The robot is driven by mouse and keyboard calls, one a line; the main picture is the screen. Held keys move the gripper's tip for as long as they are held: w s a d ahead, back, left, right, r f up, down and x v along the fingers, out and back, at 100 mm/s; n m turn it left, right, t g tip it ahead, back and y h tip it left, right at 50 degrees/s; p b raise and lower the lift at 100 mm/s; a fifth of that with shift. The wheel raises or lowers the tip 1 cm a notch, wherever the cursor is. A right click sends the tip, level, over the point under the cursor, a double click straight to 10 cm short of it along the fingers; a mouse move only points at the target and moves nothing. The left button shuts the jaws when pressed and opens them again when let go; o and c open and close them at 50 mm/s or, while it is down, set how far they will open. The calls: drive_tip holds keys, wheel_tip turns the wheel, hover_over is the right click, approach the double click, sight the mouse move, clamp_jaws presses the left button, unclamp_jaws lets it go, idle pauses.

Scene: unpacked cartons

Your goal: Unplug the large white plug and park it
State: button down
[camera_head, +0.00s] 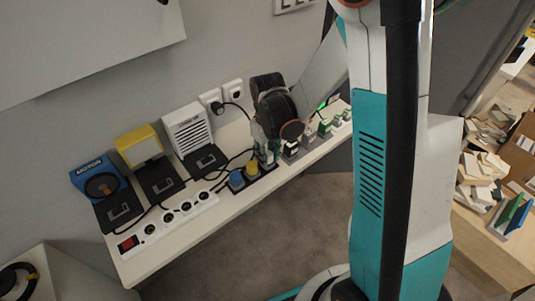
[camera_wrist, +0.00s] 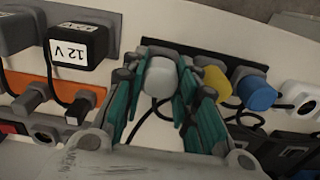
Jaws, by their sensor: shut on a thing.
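The large white plug (camera_wrist: 161,78) sits between the teal fingers of my gripper (camera_wrist: 158,100) in the wrist view, and the fingers are shut on it. A black cable runs below it. It is in line with a yellow plug (camera_wrist: 216,83) and a blue plug (camera_wrist: 257,92), which stand to its right on a dark strip. Whether the white plug is seated or lifted, I cannot tell. In the head view my gripper (camera_head: 268,146) is at the dark strip, beyond the yellow plug (camera_head: 252,168) and blue plug (camera_head: 236,180), and hides most of the white plug.
A white power strip (camera_head: 170,219) with a red switch lies at the bench's near end. A blue device (camera_head: 98,180), a yellow lamp (camera_head: 139,146) and a white heater-like box (camera_head: 188,128) stand along the wall. Black 12 V adapters (camera_wrist: 77,45) and an orange strip (camera_wrist: 60,92) are close left of my gripper.

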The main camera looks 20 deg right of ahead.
sight(268, 154)
drive_tip(key=shift+f, duration=0.3)
idle(0.4)
drive_tip(key=c, duration=1.2)
unclamp_jaws()
drive_tip(key=shift+r, duration=0.1)
wheel_tip(268, 154, up, 12)
drive_tip(key=shift+f, duration=0.1)
